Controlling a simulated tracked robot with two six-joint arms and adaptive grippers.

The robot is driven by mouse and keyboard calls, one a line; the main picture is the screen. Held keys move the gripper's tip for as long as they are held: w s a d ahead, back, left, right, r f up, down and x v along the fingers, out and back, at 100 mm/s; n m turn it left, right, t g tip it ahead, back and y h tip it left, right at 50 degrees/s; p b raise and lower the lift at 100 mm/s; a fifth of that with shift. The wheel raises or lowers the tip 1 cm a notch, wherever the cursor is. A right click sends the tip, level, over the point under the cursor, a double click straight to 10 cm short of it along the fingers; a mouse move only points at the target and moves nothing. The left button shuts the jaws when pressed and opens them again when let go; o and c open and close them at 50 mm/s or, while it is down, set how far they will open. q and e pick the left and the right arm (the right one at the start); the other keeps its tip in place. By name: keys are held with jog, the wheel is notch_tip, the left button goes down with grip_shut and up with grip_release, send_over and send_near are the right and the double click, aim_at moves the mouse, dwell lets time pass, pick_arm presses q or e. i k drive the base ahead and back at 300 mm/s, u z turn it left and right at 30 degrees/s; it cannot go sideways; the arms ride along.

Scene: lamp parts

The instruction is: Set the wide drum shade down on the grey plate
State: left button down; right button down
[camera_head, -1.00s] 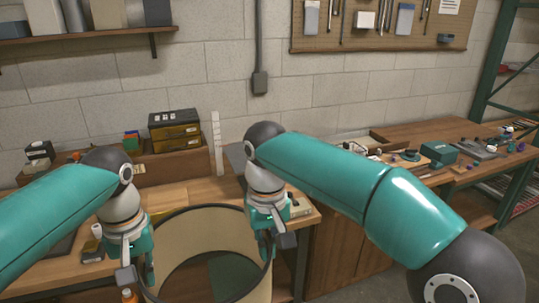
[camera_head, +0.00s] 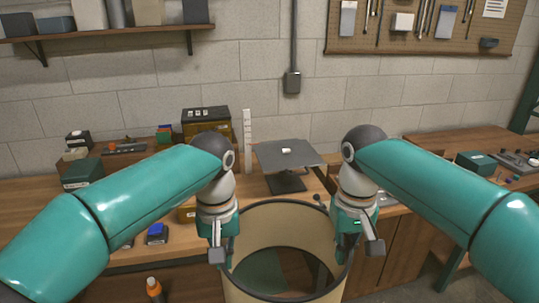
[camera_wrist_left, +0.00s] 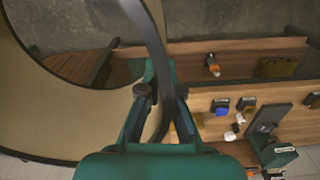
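The wide drum shade (camera_head: 285,212) is a large beige open cylinder with dark rims, held upright between my two grippers in front of the bench. My left gripper (camera_head: 224,256) is at its left wall, and my right gripper (camera_head: 346,252) is at its right wall. In the left wrist view, the shade's wall and dark rim (camera_wrist_left: 152,40) pass between the fingers of my left gripper (camera_wrist_left: 162,95), which look closed on it. The right fingertips are partly hidden.
A white upright scale (camera_head: 248,128) stands just left of the plate. Black-and-yellow drawers (camera_head: 206,121) and a dark green box (camera_head: 82,174) are on the bench left. An orange-capped bottle (camera_head: 154,289) is low, left of the shade. A second bench (camera_head: 450,145) stands at right.

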aim_at(286, 153)
jog(key=z, duration=0.45)
jog(key=i, duration=1.05)
jog(key=u, duration=0.45)
